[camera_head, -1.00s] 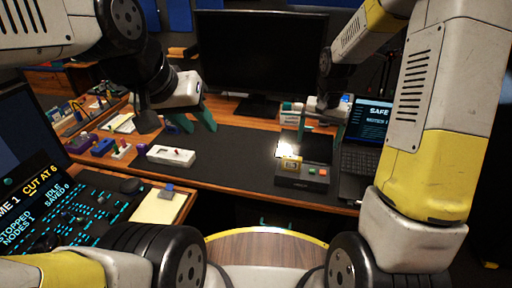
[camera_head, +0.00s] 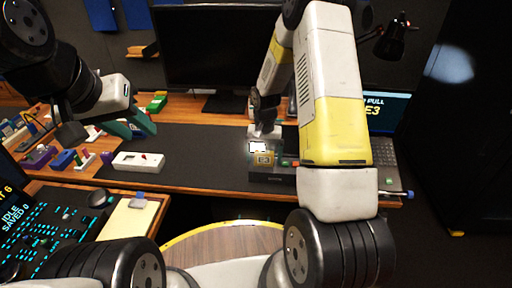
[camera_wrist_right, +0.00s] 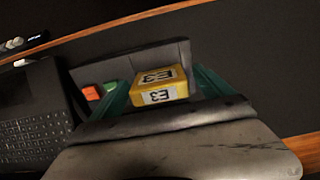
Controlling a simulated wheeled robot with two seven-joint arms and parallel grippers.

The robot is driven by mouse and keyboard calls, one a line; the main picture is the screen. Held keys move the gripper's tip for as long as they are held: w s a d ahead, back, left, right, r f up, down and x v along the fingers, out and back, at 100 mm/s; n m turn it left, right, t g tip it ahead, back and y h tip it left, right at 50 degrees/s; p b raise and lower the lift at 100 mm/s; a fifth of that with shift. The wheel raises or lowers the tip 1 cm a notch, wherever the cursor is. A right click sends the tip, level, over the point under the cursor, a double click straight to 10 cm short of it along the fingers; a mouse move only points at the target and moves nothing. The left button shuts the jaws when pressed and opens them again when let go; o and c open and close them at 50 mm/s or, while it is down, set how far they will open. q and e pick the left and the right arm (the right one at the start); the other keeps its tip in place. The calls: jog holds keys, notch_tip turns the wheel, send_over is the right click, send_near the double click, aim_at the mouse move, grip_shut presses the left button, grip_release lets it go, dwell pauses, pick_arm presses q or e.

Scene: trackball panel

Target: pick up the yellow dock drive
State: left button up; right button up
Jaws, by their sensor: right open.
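The yellow dock drive (camera_head: 264,158), a small block labelled E3, sits in the dark dock (camera_head: 270,176) on the desk mat. It also shows in the right wrist view (camera_wrist_right: 160,88). My right gripper (camera_wrist_right: 160,80) is open, with one teal finger on each side of the drive; I cannot tell whether they touch it. In the head view my right gripper (camera_head: 264,140) is at the drive, partly hidden by my arm. My left gripper (camera_head: 136,122) is open and empty above the left part of the desk.
A laptop (camera_head: 386,150) right of the dock is partly behind my right arm; its screen reads "PULL E3". Red and green buttons (camera_wrist_right: 100,91) sit beside the drive. A white box (camera_head: 138,161) lies on the mat's left. A monitor (camera_head: 220,50) stands behind.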

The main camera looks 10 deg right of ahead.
jog(key=c, duration=1.6)
jog(key=shift+o, duration=0.2)
jog(key=shift+r, duration=0.1)
